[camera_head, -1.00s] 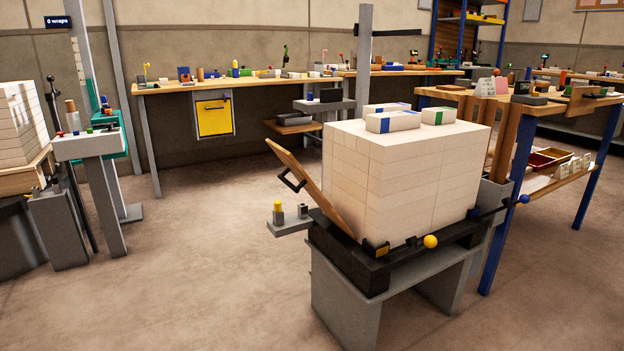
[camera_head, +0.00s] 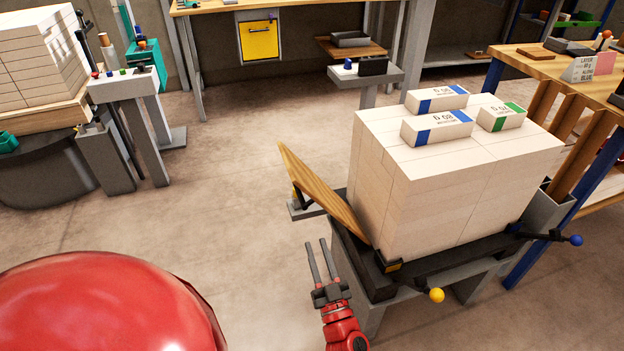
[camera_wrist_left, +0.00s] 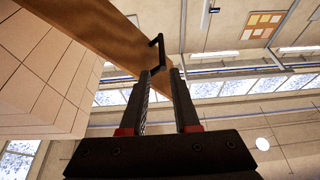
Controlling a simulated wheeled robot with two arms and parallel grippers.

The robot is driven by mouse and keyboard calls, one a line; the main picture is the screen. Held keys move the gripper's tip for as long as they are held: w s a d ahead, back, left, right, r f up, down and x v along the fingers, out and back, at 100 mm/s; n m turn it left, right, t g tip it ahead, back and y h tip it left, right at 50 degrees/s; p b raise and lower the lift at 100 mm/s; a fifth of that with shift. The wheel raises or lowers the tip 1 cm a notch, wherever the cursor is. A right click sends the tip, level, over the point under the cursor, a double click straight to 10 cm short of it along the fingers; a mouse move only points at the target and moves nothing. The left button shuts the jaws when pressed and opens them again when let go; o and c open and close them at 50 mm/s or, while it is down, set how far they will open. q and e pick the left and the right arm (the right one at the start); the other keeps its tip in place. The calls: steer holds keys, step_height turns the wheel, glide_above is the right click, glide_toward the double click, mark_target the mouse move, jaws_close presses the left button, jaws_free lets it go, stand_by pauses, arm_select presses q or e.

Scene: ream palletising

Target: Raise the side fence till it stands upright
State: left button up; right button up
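The side fence (camera_head: 322,192) is a wooden board on the left side of the stack of reams (camera_head: 430,190). It tilts outward to the left, its lower edge at the black base (camera_head: 362,268). A black handle on its outer face (camera_head: 298,196) also shows in the left wrist view (camera_wrist_left: 158,50). My left gripper (camera_head: 318,243) is in front of and below the fence, its two fingers apart. In the wrist view the left gripper (camera_wrist_left: 161,72) points at the handle, which appears in line with the fingertip gap; I cannot tell contact. My right gripper is out of view.
A yellow-knobbed lever (camera_head: 436,295) sticks out at the base's near corner, and a blue-knobbed one (camera_head: 575,240) at its right. A small grey shelf (camera_head: 300,210) is behind the fence. Several loose reams (camera_head: 437,127) lie on the stack.

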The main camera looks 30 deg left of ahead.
mark_target(299, 190)
arm_select(q)
steer(key=b+x, duration=0.2)
steer(key=x, duration=1.3)
steer(key=shift+w+a+r, duration=0.15)
steer(key=shift+a+r, duration=0.05)
steer(key=shift+a, duration=0.1)
jaws_close()
stand_by(0.5)
